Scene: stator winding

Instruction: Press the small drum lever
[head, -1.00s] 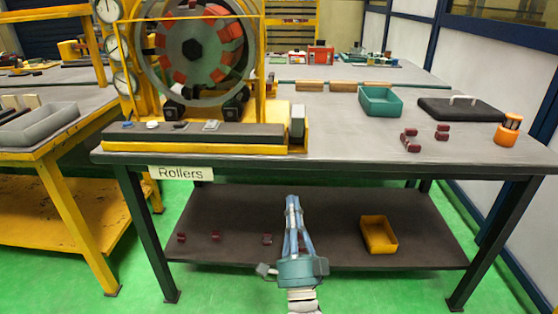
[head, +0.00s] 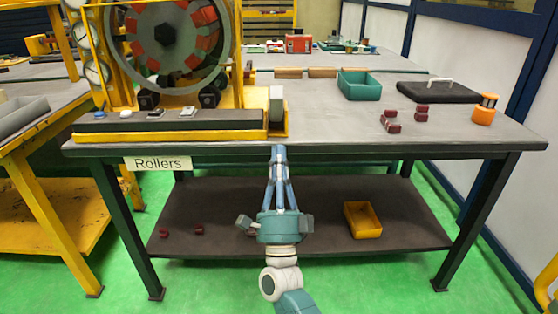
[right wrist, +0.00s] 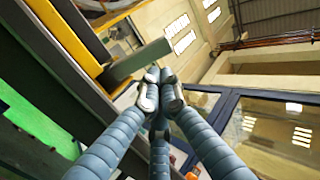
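My right gripper (head: 278,152) reaches up in front of the table's front edge, just below the right end of the yellow machine base. In the right wrist view its blue-grey fingers (right wrist: 158,78) are drawn together at the tips with nothing between them. A grey upright block (head: 276,104) stands at the right end of the base, above the fingertips. A grey bar beside the fingertips in the right wrist view (right wrist: 138,62) looks like the same block. Small controls (head: 188,111) sit along the base's dark front panel. I cannot tell which part is the small drum lever. My left gripper is out of view.
A large ring with red blocks (head: 170,40) stands on the machine. The tabletop (head: 320,118) right of the base is bare. Farther right are a green bin (head: 358,86), dark red parts (head: 390,122) and a black case (head: 440,93). A yellow bin (head: 362,220) sits on the lower shelf.

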